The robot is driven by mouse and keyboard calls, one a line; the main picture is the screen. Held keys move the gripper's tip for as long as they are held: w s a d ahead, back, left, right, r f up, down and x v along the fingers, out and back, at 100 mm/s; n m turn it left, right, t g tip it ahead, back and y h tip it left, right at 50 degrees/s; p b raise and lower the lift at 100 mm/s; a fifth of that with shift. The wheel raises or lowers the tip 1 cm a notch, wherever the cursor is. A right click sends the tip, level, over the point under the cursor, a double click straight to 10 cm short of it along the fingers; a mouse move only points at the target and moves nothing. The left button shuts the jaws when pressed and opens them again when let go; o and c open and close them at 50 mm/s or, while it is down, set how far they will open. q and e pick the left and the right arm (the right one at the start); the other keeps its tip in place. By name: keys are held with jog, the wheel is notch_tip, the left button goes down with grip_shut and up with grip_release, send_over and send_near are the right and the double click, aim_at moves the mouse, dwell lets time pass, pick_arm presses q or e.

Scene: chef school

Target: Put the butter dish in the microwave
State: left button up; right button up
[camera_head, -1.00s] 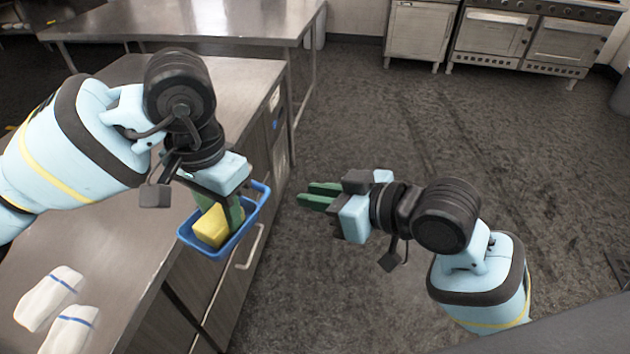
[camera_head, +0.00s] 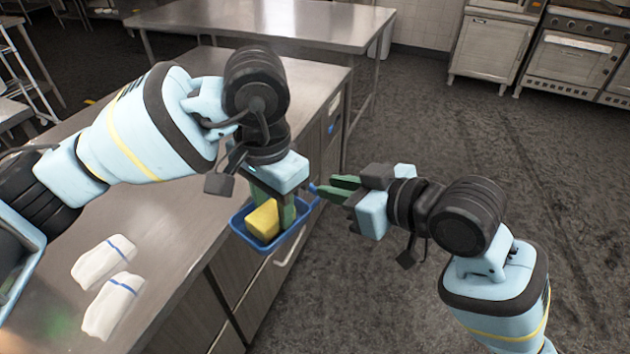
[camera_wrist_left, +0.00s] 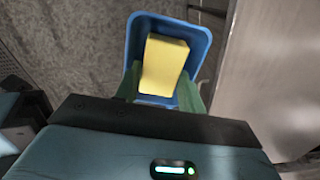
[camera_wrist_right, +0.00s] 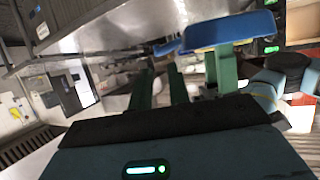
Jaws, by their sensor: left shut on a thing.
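The butter dish is a blue tray (camera_head: 287,243) with a yellow block of butter (camera_head: 263,221) in it. My left gripper (camera_head: 284,210) is shut on the dish and holds it in the air by the counter's edge. The dish's underside (camera_wrist_right: 230,30) shows in the right wrist view. My right gripper (camera_head: 335,188) is empty, its fingers apart, close to the dish's right end. The right fingers also show in the right wrist view (camera_wrist_right: 161,88). No microwave can be made out.
A steel counter (camera_head: 180,225) with drawers runs along the left, with two folded white cloths (camera_head: 108,280) on it. Another steel table (camera_head: 270,22) stands behind. Ovens (camera_head: 570,60) stand at the far right. The dark floor (camera_head: 440,120) between is clear.

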jog(key=shift+x, duration=3.1)
